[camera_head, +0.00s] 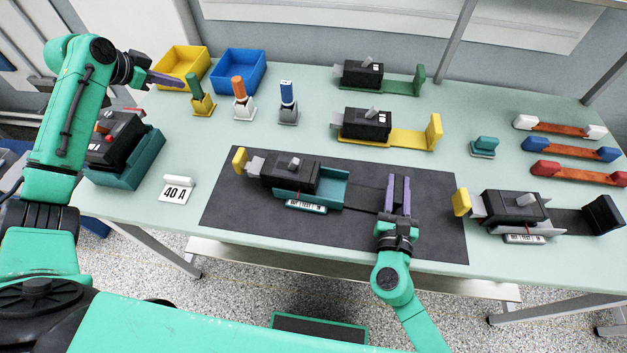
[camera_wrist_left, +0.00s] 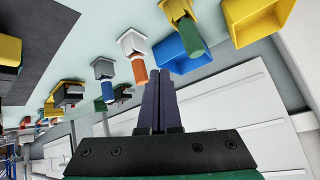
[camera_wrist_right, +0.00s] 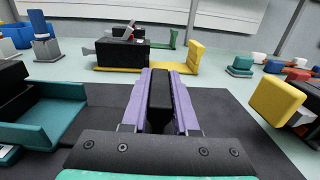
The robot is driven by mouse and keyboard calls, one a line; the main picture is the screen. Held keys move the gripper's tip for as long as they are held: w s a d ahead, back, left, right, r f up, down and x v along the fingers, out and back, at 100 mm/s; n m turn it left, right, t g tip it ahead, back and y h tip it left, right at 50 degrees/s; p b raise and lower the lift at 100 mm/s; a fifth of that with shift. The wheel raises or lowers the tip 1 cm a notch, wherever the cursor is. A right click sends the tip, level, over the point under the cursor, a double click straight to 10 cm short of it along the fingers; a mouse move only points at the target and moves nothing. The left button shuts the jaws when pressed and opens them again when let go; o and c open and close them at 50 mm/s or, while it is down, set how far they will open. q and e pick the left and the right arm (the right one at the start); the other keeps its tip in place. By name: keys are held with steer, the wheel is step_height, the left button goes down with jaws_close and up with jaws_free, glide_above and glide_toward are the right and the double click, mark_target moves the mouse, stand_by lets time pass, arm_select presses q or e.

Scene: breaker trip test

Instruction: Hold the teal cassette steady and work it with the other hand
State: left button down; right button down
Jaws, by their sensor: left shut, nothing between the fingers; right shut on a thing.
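The teal cassette (camera_head: 335,188) lies on the dark mat, carrying a black breaker (camera_head: 290,172) with a light lever on top. A label reading OUT, TEST, IN is on its front, and a yellow block (camera_head: 240,159) is at its left end. The teal cassette also shows in the right wrist view (camera_wrist_right: 45,120). My right gripper (camera_head: 398,188) is right of it, its purple fingers shut on a black upright block (camera_wrist_right: 160,88). The fingers hide how that block joins the cassette. My left gripper (camera_head: 172,80) is shut and empty, raised near the table's back left.
Other cassettes stand behind, with green (camera_head: 419,78) and yellow (camera_head: 433,131) ends, and at right (camera_head: 515,205). Yellow (camera_head: 183,68) and blue (camera_head: 238,69) bins are at the back left. A teal box (camera_head: 140,165) and 40 A card (camera_head: 177,190) are left. The front right mat (camera_head: 430,235) is clear.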

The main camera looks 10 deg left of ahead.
arm_select(q)
steer(key=s+d+f+m+g+h, duration=0.2)
steer(key=s+d+m+g, duration=0.25)
steer(key=d+m, duration=0.35)
steer(key=m+g, duration=0.3)
steer(key=g, duration=0.1)
glide_toward(234, 158)
step_height(234, 158, down, 4)
steer(key=w+a, duration=0.1)
steer(key=w, duration=0.1)
steer(key=shift+m, duration=0.3)
steer(key=x, duration=0.7)
steer(key=shift+s+d+f, duration=0.2)
steer(key=shift+s+f, duration=0.1)
steer(key=shift+d, duration=0.55)
steer(key=shift+s+d, duration=0.2)
steer(key=shift+d, duration=2)
steer(key=shift+a, duration=0.2)
